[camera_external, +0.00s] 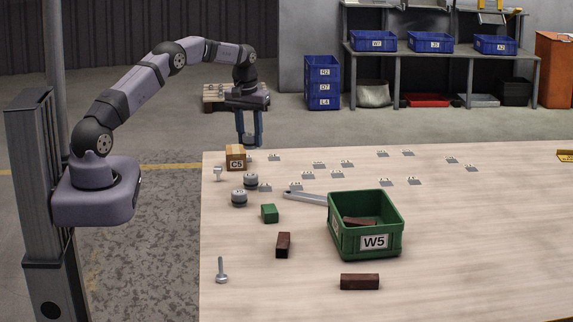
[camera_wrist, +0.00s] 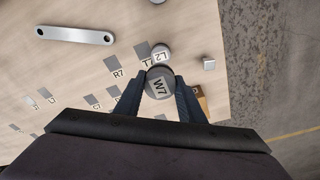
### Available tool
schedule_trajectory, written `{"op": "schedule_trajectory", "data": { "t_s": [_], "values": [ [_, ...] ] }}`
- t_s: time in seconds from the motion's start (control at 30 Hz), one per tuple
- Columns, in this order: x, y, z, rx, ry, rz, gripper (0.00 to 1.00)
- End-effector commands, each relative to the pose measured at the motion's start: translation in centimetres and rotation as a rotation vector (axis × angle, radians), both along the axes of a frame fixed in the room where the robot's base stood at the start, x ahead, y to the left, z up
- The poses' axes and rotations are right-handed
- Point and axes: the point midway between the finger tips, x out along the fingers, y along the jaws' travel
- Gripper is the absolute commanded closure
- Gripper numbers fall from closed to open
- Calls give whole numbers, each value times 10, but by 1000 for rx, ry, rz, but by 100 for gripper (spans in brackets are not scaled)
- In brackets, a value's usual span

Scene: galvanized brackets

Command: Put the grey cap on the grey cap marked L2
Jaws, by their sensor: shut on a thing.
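In the wrist view my gripper (camera_wrist: 158,84) is shut on a round grey cap marked W7 (camera_wrist: 158,82), with a finger on either side. A grey cap marked L2 (camera_wrist: 161,54) lies on the table just beyond it, in line with the fingers and beside a card. Two grey caps stand nearer the camera, one behind (camera_external: 251,181) and one in front (camera_external: 239,199). Their marks are too small to read.
The table's right side is mostly clear.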

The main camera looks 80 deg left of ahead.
Motion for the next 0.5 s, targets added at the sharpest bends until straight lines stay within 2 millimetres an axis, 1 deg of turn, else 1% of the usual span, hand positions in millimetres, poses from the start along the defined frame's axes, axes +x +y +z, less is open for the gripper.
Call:
{"op": "schedule_trajectory", "data": {
  "t_s": [0.03, 0.2, 0.3, 0.5],
  "values": [
    [-1, -1, -8, -2, 2, -1, 89],
    [-1, -1, -33, -2, 2, -1, 89],
    [0, -1, -43, -1, 1, -2, 89],
    [0, 0, -48, 2, -1, -2, 89]
  ]
}}
